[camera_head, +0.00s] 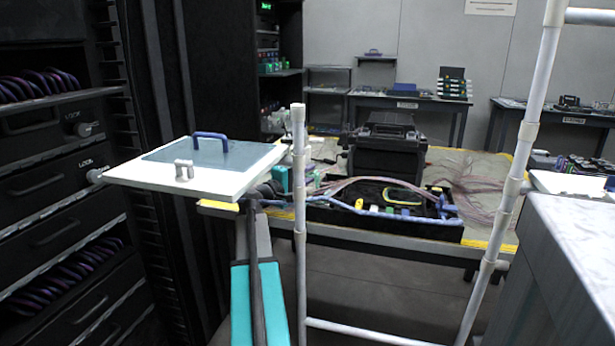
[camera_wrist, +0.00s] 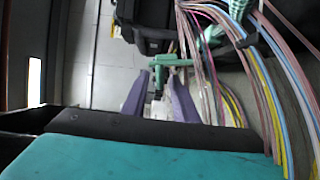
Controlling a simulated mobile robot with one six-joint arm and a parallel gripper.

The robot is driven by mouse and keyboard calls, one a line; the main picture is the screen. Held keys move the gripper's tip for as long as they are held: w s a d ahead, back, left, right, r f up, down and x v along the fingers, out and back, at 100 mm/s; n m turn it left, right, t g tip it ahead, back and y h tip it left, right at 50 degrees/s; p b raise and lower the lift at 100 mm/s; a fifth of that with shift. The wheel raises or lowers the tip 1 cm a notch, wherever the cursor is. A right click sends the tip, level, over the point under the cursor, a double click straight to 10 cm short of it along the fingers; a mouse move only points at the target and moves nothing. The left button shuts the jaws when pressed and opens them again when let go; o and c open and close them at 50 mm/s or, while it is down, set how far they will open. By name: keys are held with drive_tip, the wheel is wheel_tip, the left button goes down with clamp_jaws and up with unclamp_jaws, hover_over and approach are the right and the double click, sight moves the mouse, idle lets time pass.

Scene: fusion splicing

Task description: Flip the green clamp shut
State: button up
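A pale green clamp (camera_wrist: 213,33) shows in the wrist view, by a bundle of coloured fibres. A green piece (camera_wrist: 159,77) that looks like part of it reaches in front of my gripper (camera_wrist: 157,78). The two purple fingers are apart with a gap between them, and the green piece shows in or just beyond that gap. I cannot tell whether they touch it. In the head view my arm reaches to the table's near left edge, and the white-framed panel and white post hide much of my gripper. I cannot pick out the clamp with certainty there.
A white-framed panel with a blue handle (camera_head: 210,137) stands out over my arm. A white pipe frame (camera_head: 299,220) rises in front of the table. A black tray (camera_head: 385,223) with cables and a black case (camera_head: 386,150) sit on the table. Dark racks (camera_head: 60,180) line the left.

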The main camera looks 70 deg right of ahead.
sight(318, 173)
clamp_jaws()
drive_tip(key=shift+s, duration=0.1)
drive_tip(key=m, duration=0.1)
drive_tip(key=s+r+m+y+p, duration=0.1)
drive_tip(key=m, duration=0.1)
drive_tip(key=shift+s+m+t, duration=0.25)
drive_tip(key=shift+m+t, duration=0.05)
drive_tip(key=shift+t, duration=0.1)
drive_tip(key=m, duration=0.1)
drive_tip(key=s+m+t+y, duration=0.1)
drive_tip(key=shift+s+r+m+p, duration=0.25)
drive_tip(key=shift+m+p, duration=0.05)
drive_tip(key=shift+s+m+t+y, duration=0.4)
drive_tip(key=shift+m+t, duration=0.1)
drive_tip(key=shift+m, duration=0.2)
drive_tip(key=shift+w, duration=0.1)
